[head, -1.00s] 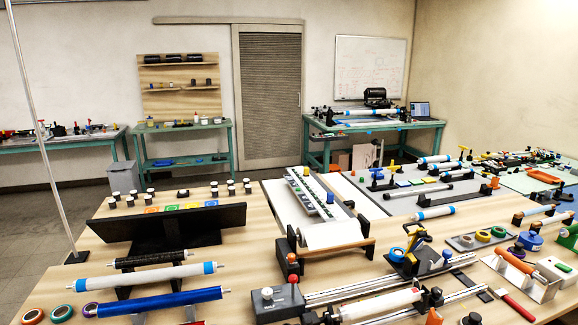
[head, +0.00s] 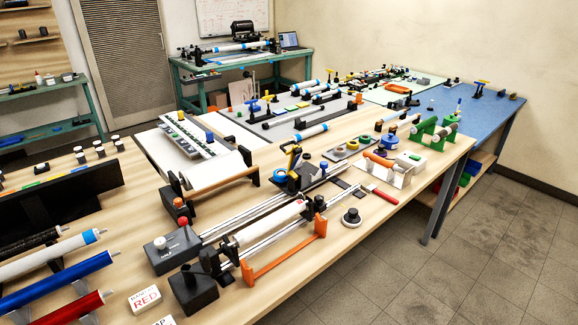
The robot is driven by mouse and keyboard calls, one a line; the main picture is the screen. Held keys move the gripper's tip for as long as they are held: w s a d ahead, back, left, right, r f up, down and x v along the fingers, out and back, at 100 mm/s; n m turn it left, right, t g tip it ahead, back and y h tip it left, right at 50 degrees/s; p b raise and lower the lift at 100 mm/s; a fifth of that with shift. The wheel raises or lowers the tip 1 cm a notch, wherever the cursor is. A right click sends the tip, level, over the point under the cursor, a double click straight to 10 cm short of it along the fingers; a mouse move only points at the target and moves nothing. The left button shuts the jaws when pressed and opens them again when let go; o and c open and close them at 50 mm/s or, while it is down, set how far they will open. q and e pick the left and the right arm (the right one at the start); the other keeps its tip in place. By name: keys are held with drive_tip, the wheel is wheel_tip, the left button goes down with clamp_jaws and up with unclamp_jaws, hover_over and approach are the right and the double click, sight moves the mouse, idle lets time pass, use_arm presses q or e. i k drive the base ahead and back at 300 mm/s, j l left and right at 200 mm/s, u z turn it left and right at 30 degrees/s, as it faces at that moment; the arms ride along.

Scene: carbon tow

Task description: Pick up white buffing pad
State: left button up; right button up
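Neither of my grippers is in view.
The wooden table (head: 330,262) carries a roller machine with an orange frame (head: 284,252), a red-handled tool (head: 383,195) and coloured rollers (head: 60,280) at left. A blue-topped table (head: 470,112) stands at the right. The tiled floor (head: 480,245) in front is clear.

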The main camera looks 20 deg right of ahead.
sight(352, 219)
drive_tip(key=z, duration=1.2)
